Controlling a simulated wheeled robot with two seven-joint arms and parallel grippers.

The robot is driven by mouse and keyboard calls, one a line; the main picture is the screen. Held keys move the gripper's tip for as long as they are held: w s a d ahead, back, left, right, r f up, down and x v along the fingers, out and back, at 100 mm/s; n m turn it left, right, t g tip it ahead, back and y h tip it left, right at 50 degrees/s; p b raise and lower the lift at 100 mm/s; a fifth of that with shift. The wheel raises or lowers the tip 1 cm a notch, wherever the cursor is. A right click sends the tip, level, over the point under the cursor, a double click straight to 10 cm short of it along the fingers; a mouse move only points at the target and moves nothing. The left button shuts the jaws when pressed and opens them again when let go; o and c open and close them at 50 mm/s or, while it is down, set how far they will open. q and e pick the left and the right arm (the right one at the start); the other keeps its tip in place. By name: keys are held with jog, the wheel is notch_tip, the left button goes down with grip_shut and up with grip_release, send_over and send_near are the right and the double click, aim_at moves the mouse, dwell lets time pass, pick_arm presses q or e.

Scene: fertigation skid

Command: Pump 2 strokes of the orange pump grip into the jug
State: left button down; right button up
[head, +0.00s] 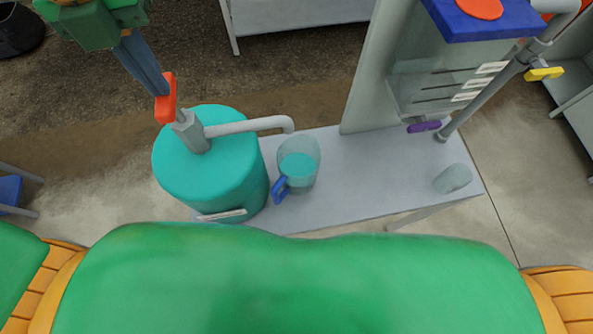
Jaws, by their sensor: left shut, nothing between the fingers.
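The orange pump grip (166,102) tops the grey pump head (190,130) on a round teal drum (215,178). A pale spout (245,126) runs right from the pump head, its end over the clear jug (312,150). The jug stands upright on the bench, has a blue handle, and holds teal liquid. My left gripper (154,86) reaches down from the upper left. Its fingers are shut and empty, with the tips right beside the grip; I cannot tell whether they touch it. My right gripper is out of view.
The grey bench (385,180) has free room right of the jug. A clear cup (453,178) sits near its right end. A slanted grey pipe (490,93) carries a purple valve handle (424,127) and a yellow one (544,74). An upright panel (368,75) stands behind.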

pick_arm(q)
jog(key=shift+f+b, duration=1.35)
jog(key=shift+f, duration=0.25)
jog(key=shift+r+p, duration=2.45)
jog(key=shift+r, duration=0.35)
notch_tip(320, 180, up, 4)
jog(key=p, duration=0.3)
jog(key=shift+r+p, duration=0.1)
jog(key=shift+p, duration=0.25)
jog(key=shift+r, duration=0.9)
